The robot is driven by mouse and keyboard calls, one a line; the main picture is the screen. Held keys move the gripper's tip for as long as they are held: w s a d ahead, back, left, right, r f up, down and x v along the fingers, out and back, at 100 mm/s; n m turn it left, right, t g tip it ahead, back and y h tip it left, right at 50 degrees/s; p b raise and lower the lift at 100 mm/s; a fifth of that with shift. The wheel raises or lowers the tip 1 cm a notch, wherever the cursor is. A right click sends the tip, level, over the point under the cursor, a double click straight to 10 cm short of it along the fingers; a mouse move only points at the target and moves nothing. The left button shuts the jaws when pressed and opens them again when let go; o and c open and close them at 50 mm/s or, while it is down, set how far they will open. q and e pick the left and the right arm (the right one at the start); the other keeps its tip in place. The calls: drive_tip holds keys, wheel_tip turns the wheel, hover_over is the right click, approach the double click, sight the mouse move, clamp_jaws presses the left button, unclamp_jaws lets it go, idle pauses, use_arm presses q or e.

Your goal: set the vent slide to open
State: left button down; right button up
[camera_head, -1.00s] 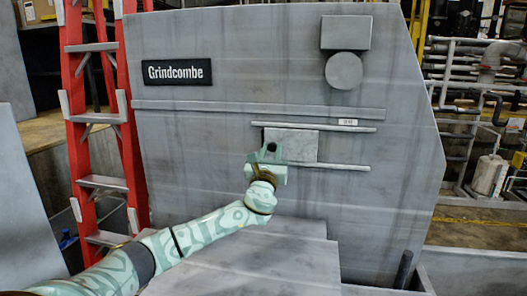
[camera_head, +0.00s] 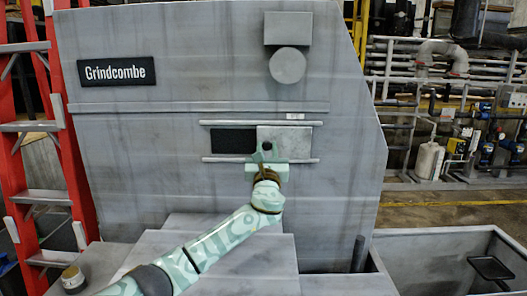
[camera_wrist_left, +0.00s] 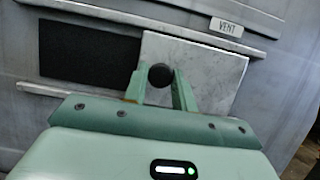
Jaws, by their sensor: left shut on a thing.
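The vent slide is a light metal plate (camera_head: 290,139) between two horizontal rails on the grey compactor's front. It stands at the right part of the rails, and a dark opening (camera_head: 232,141) is uncovered to its left. In the left wrist view the plate (camera_wrist_left: 210,75) carries a round black knob (camera_wrist_left: 160,75) near its left edge. My left gripper (camera_head: 267,153) is shut on this knob, with one finger on each side of it. A small label (camera_wrist_left: 229,26) reading VENT sits above the upper rail. My right gripper is in no view.
A red ladder (camera_head: 45,198) stands at the left. Grey stepped blocks (camera_head: 245,250) lie below the vent, under my left arm. An open grey bin (camera_head: 420,262) is at the lower right. A box and round disc (camera_head: 288,65) sit above the rails.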

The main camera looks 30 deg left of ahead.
use_arm(q)
drive_tip(key=c, duration=1.5)
unclamp_jaws()
drive_tip(key=shift+d+r, duration=0.1)
drive_tip(key=shift+d, duration=0.05)
drive_tip(key=o, duration=0.4)
drive_tip(key=shift+w+d, duration=0.1)
drive_tip(key=shift+c, duration=0.2)
drive_tip(key=shift+d, duration=0.1)
drive_tip(key=shift+s+f, duration=0.2)
drive_tip(key=p+v, duration=0.2)
drive_tip(key=v, duration=0.5)
drive_tip(key=shift+w+d, duration=0.1)
